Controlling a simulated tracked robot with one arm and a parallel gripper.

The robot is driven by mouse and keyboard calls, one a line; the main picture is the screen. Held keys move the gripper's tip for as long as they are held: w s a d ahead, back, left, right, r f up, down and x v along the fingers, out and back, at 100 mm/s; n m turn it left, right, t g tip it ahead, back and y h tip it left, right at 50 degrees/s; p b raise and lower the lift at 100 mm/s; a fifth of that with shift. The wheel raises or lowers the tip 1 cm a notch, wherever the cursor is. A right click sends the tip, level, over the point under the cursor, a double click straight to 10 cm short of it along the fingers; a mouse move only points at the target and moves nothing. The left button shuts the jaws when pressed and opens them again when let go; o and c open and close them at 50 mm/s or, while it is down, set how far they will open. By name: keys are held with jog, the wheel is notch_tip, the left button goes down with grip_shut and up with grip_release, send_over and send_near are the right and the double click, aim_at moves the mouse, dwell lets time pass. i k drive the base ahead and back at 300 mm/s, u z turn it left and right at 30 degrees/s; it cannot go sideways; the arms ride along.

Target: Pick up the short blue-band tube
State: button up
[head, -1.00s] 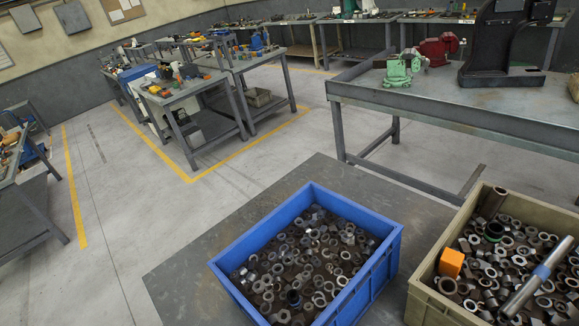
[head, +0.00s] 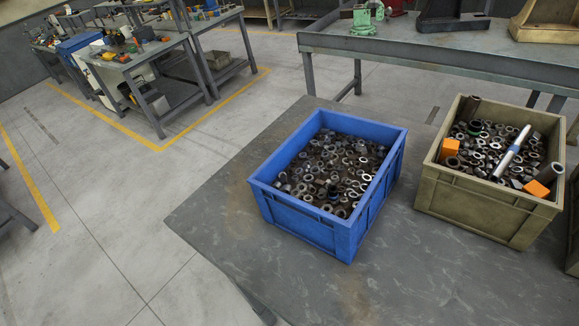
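In the blue crate (head: 301,207), a small dark upright piece (head: 332,191) stands among the nuts and rings near the front, with a hint of blue close to it. It may be the short blue-band tube, but it is too small to be sure. A long silver tube with a bluish band (head: 512,151) lies tilted across the parts in the beige crate (head: 480,212). My gripper is not in view.
Both crates stand on a dark grey table (head: 400,270) with bare space around them. Orange blocks (head: 536,188) sit in the beige crate. Behind is a workbench (head: 430,50) with a green vise (head: 362,20). Open floor (head: 90,240) lies to the left.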

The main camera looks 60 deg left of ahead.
aim_at(333, 193)
jog(key=u, duration=0.05)
jog(key=k, duration=0.3)
jog(key=u, duration=0.8)
jog(key=i, duration=1)
jog(key=u, duration=1.3)
jog(key=k, duration=1.2)
jog(key=z, duration=0.6)
